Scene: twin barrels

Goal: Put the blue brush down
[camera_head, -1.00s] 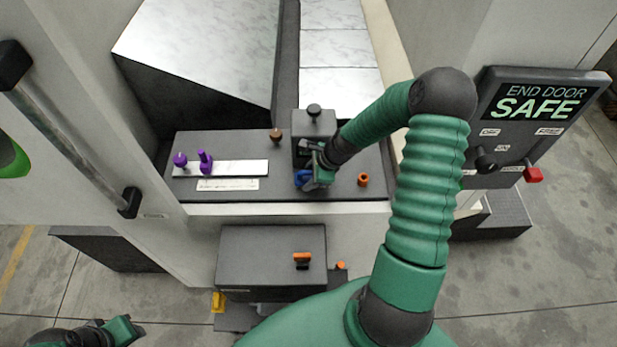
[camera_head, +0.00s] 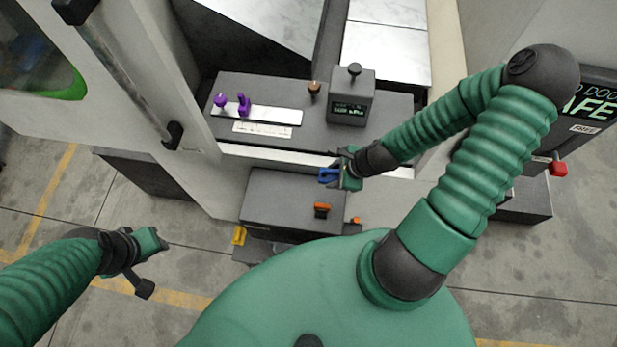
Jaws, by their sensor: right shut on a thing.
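The blue brush (camera_head: 328,176) is small in the head view and partly hidden by my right gripper (camera_head: 342,174). My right gripper is shut on it. It holds the brush in front of the shelf's front edge, over the far right part of the lower dark box as seen from the head. My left gripper (camera_head: 147,262) is at the lower left, away from the brush, above the floor. Its jaws seem spread and nothing shows between them.
The dark shelf (camera_head: 388,110) carries a box with a display (camera_head: 350,98), a brown knob (camera_head: 314,88) and purple knobs (camera_head: 243,103) on a white plate. A red knob (camera_head: 558,169) is at right.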

